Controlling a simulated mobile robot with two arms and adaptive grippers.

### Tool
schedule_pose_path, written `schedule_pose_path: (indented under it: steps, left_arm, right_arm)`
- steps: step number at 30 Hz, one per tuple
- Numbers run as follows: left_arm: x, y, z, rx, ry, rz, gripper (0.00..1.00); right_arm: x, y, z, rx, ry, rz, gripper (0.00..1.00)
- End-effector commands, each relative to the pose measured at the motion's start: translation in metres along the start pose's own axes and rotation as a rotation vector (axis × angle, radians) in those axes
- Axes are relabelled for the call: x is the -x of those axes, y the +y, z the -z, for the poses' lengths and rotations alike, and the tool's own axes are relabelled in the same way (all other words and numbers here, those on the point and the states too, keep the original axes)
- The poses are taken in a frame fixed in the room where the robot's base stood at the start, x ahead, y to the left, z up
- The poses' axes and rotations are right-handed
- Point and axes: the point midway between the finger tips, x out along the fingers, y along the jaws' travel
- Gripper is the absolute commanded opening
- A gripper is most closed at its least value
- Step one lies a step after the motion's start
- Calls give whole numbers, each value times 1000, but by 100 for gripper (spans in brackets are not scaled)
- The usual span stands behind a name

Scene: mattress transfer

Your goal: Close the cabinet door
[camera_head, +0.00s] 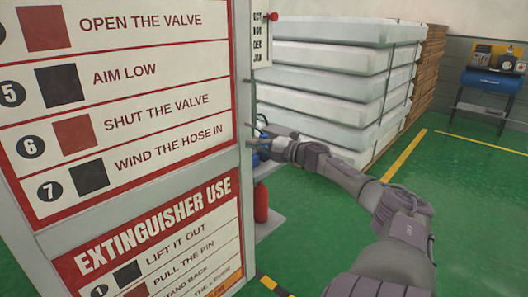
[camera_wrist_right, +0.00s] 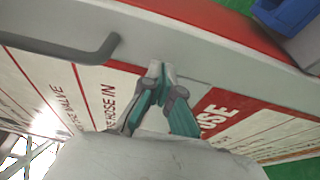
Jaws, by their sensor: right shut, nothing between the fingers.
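The cabinet door (camera_head: 150,130) fills the left of the head view, a pale panel with red and white instruction signs. It stands swung out, with its free edge on the right. In the right wrist view the door's grey frame (camera_wrist_right: 215,75) crosses the picture, with a grey bar handle (camera_wrist_right: 75,52) to the left of the fingers. My right gripper (camera_head: 262,143) is at the door's right edge, partly hidden behind it. In the wrist view its fingertips (camera_wrist_right: 160,70) are shut and empty, in front of the frame; I cannot tell whether they touch. My left gripper is out of view.
A stack of white mattresses (camera_head: 335,85) stands behind the door. A red cylinder (camera_head: 261,203) stands low beside the door's edge. A blue machine on a stand (camera_head: 490,82) is at the far right. Green floor (camera_head: 470,200) is clear on the right.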

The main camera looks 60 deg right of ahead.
Motion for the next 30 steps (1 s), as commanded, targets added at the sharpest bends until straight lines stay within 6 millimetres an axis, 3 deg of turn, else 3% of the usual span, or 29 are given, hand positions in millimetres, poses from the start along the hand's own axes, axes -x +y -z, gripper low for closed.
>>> schedule_pose_path:
  steps: [16, 21, 30]
  left_arm:
    - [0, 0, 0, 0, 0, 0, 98]
    - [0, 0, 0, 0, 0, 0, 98]
    - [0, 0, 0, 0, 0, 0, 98]
  right_arm:
    - [83, -3, 4, -1, 10, 7, 0]
    - [94, -2, 4, 0, 11, 7, 0]
    - [97, -7, 3, -9, 1, 9, 0]
